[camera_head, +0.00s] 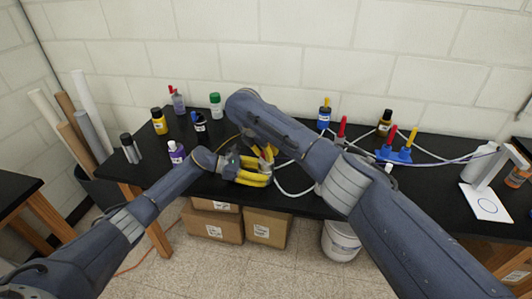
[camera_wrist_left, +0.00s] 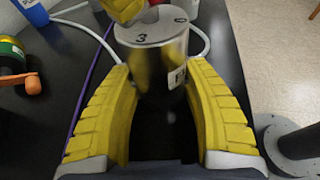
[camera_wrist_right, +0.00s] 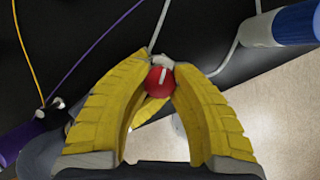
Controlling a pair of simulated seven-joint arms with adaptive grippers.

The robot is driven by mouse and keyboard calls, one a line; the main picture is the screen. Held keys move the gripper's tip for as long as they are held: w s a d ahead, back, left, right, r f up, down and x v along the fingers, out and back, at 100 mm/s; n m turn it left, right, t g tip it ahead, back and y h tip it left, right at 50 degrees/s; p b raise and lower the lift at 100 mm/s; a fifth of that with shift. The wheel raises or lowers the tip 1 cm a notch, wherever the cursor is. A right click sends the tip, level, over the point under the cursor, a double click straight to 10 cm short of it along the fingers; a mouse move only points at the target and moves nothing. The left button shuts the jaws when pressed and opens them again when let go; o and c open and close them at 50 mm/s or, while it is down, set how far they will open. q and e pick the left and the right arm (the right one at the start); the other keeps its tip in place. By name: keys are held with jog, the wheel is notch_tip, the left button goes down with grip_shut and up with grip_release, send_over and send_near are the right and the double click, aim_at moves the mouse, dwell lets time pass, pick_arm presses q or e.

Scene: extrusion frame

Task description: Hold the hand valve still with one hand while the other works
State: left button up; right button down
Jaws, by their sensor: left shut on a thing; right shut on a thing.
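The hand valve shows in the left wrist view as a silver cylindrical body (camera_wrist_left: 152,72) with dark marks on its top and a label on its side. My left gripper (camera_head: 262,180) is shut on this body, one yellow finger on each side. In the right wrist view a red knob (camera_wrist_right: 160,80) with a white mark sits between the fingertips of my right gripper (camera_head: 268,153), which is shut on it from above. A yellow fingertip of the right gripper also shows above the body in the left wrist view. In the head view the grippers hide most of the valve.
A blue fixture (camera_head: 394,155) with red and yellow handles stands to the right on the black table. Several bottles, including a purple one (camera_head: 176,153) and a green-capped one (camera_head: 215,105), stand left and behind. Pale hoses and a purple cable run across the tabletop near the grippers.

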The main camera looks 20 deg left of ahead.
jog(key=shift+m, duration=0.5)
jog(key=shift+d, duration=0.1)
jog(key=c, duration=1)
grip_release()
jog(key=v, duration=1.2)
jog(key=shift+w+a, duration=0.1)
jog(key=shift+a, duration=0.15)
jog(key=shift+o, duration=0.2)
